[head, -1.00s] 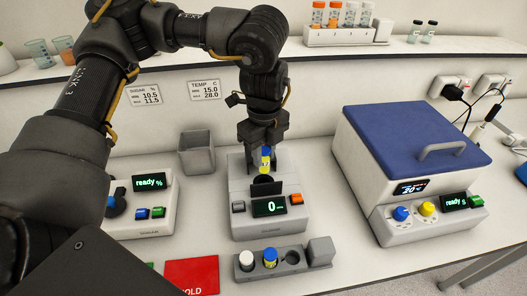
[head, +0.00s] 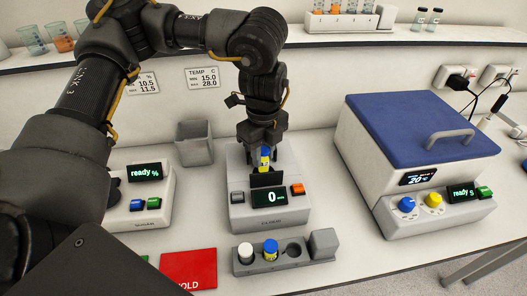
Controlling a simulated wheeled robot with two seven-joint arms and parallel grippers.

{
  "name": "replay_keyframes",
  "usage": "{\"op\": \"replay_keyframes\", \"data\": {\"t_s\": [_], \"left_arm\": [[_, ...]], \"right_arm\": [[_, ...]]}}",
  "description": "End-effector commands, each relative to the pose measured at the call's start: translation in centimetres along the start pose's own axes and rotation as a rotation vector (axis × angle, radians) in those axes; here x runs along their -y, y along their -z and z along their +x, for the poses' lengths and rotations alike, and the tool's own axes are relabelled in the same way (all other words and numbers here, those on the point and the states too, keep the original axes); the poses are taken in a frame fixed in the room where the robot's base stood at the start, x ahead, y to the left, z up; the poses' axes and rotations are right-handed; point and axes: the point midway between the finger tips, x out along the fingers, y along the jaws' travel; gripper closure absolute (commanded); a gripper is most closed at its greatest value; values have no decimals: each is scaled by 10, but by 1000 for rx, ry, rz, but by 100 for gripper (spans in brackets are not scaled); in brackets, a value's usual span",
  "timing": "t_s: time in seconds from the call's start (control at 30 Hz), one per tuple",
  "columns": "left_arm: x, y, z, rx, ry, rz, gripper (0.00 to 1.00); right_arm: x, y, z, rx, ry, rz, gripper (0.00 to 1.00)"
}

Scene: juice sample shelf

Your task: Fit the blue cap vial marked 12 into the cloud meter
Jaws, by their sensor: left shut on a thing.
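The cloud meter (head: 270,221) stands at the middle of the bench, with a dark screen reading 0, a grey button and an orange button. My left gripper (head: 264,144) is above the meter, pointing down, shut on a vial (head: 264,158) with a yellow label. The vial is upright at the meter's well, its lower part hidden behind the dark raised flap (head: 268,180). Another blue cap vial (head: 271,249) stands in the grey rack in front. My right gripper is not in view.
The grey rack (head: 257,265) also holds a white cap vial (head: 245,252) and an empty hole. A blue-lidded machine (head: 415,150) stands right, a "ready %" meter (head: 141,210) left. A red mat (head: 188,268) lies in front, a grey bin (head: 194,145) behind.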

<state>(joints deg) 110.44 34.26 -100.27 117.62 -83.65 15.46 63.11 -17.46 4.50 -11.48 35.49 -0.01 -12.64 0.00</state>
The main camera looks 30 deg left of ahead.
Motion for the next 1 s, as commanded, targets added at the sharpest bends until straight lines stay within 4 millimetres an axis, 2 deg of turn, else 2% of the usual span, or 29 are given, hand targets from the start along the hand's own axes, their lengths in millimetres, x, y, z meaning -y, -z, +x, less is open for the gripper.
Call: {"op": "replay_keyframes", "data": {"t_s": [0.43,1.0], "left_arm": [[1,0,0,0,0,0,96],[1,0,9,0,0,0,96]], "right_arm": [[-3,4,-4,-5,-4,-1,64],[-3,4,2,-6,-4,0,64]]}}
